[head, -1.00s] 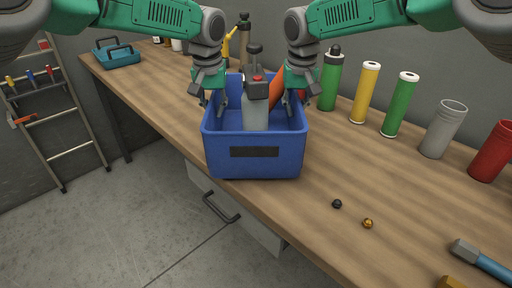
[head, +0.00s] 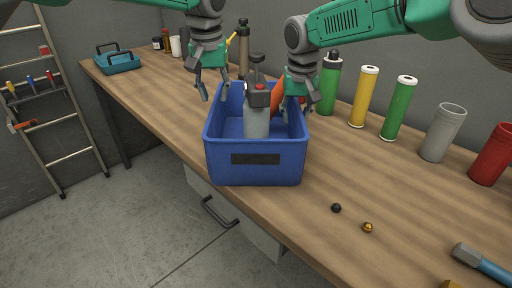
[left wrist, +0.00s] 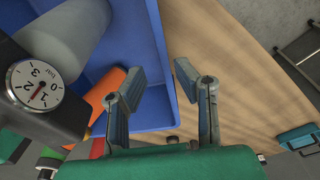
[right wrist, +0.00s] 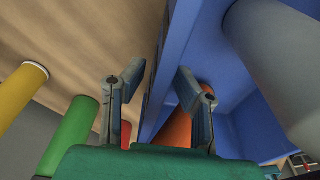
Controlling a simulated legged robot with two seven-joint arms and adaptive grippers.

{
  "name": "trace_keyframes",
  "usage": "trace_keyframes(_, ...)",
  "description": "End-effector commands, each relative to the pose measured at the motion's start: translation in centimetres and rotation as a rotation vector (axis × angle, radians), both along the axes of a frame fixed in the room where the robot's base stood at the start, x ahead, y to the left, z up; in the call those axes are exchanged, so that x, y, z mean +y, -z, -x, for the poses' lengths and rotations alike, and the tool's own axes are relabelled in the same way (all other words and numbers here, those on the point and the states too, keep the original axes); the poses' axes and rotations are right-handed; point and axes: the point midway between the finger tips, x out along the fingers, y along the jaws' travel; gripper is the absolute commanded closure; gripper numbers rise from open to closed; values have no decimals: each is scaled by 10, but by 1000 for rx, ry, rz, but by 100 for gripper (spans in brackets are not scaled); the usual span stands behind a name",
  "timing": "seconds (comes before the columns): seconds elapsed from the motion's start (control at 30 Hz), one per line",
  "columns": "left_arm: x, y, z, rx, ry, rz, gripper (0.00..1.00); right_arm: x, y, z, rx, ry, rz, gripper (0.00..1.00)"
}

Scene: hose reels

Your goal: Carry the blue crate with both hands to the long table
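The blue crate (head: 255,172) stands upright on the wooden long table (head: 370,190) near its front edge. It holds a grey bottle with a dark pump head and gauge (head: 256,122) and an orange tube (head: 278,97). My left gripper (head: 214,96) is open at the crate's left wall; in the left wrist view its fingertips (left wrist: 160,75) are apart, on either side of the rim. My right gripper (head: 296,108) is at the right wall; in the right wrist view its fingertips (right wrist: 158,82) are apart, with the wall between them. Contact with the wall cannot be told.
To the right stand green (head: 329,88), yellow (head: 364,97), grey (head: 441,132) and red (head: 493,153) cylinders. Two small balls (head: 367,227) and a blue-handled tool (head: 485,263) lie in front. A teal carrier (head: 118,63) is far left. A ladder (head: 65,110) leans at the left wall.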

Motion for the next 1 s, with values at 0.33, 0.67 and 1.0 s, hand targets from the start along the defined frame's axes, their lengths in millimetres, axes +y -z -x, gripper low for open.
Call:
trace_keyframes(0.33, -2, -47, 6, 0, 2, -1, 73, 1, 0, -1, 0, 0, 1, 73)
trace_keyframes(0.67, -2, -49, 7, 0, 1, -1, 73, -2, -47, 5, -4, 1, 1, 73)
trace_keyframes(1.0, -3, -49, 7, 1, 1, -1, 73, -4, -107, 13, -1, 2, -3, 73)
